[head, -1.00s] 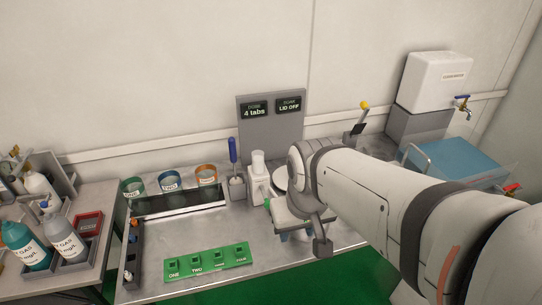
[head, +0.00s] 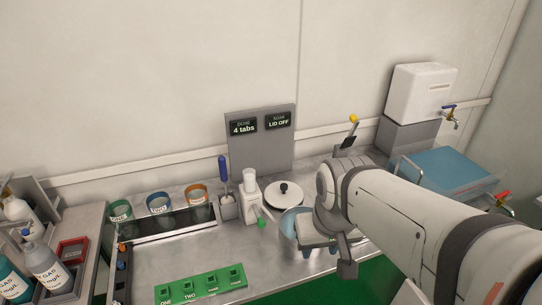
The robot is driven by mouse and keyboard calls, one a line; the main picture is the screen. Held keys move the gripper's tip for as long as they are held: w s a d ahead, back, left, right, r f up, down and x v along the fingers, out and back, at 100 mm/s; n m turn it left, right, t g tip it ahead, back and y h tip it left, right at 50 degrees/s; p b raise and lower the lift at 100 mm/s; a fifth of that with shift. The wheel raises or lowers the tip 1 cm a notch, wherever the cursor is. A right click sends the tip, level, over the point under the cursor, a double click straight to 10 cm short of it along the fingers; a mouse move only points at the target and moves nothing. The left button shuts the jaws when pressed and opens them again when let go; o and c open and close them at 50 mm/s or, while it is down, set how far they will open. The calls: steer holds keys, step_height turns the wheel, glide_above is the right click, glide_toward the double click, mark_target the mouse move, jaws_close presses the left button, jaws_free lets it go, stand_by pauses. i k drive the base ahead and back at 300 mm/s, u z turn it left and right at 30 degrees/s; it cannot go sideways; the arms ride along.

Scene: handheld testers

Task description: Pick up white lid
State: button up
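The white lid (head: 284,193) is a round disc with a dark knob on top. It lies flat in the middle of the bench, right of the white dispenser, in front of the grey sign panel. A light blue bucket (head: 289,226) is just in front of it, partly hidden by my arm. My gripper (head: 332,242) is to the right of and nearer than the lid, over the bucket's right side, apart from the lid. My own wrist hides most of its fingers, so its opening does not show.
The white dispenser (head: 250,200) with a green tip stands close left of the lid. The sign panel (head: 261,145) reads "4 tabs" and "LID OFF". A green labelled rack (head: 200,287) lies at the front. A blue-topped box (head: 445,172) stands at the right.

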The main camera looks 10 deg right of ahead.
mark_target(280, 194)
steer(key=u, duration=2.1)
steer(key=k, duration=1.25)
steer(key=z, duration=1.1)
steer(key=i, duration=1.35)
steer(key=z, duration=0.05)
